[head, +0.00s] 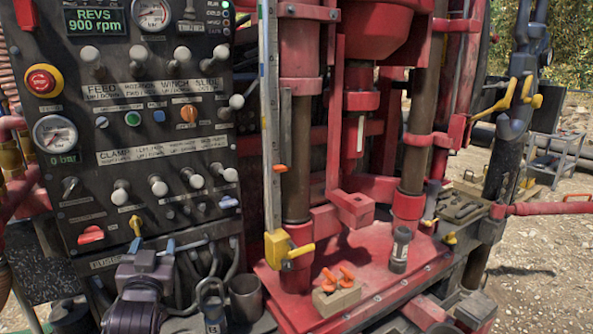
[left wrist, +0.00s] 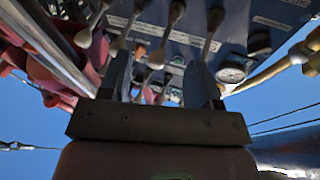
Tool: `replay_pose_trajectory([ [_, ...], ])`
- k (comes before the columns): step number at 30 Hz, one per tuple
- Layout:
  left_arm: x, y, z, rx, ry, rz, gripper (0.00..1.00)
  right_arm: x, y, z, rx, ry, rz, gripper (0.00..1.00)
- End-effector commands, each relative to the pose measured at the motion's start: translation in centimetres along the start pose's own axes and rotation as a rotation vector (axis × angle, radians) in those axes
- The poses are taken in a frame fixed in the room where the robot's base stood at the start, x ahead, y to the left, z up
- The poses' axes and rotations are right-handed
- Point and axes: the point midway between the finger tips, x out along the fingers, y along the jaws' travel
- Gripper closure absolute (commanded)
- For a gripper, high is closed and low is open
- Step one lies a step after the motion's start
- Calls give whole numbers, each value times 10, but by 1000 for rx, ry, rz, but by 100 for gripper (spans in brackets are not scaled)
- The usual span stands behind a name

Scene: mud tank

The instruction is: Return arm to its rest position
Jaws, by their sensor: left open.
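My left gripper (head: 150,258) is at the lower left of the head view, in front of the bottom edge of the dark control panel (head: 85,192). In the left wrist view its two fingers (left wrist: 160,85) stand apart, with nothing held between them. Several panel levers with pale knobs (left wrist: 155,58) show beyond and between the fingers, and I cannot tell whether any touches them. A yellow lever (head: 135,225) stands just above the gripper in the head view. My right gripper is not in view.
Hoses and a dark cup (head: 245,297) are right of the gripper. A red deck (head: 385,275) carries a small box with orange-handled items (head: 337,298) and a dark cylinder (head: 400,250). A red emergency button (head: 41,80) is at upper left. Gravel ground is at far right.

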Motion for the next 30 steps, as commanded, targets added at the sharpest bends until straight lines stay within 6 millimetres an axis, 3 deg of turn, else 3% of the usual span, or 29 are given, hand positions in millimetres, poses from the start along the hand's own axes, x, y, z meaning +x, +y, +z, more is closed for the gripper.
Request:
replay_pose_trajectory([
  [8, -82, 22, 107, -32, -195, 164, 43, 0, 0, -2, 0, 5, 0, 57],
  [18, -230, 24, 222, -66, -500, 283, 43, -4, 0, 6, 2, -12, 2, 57],
  [24, -302, 11, 260, -40, -638, 299, 43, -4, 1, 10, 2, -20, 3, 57],
  [30, -330, 2, 272, -32, -691, 290, 43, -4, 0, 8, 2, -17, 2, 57],
])
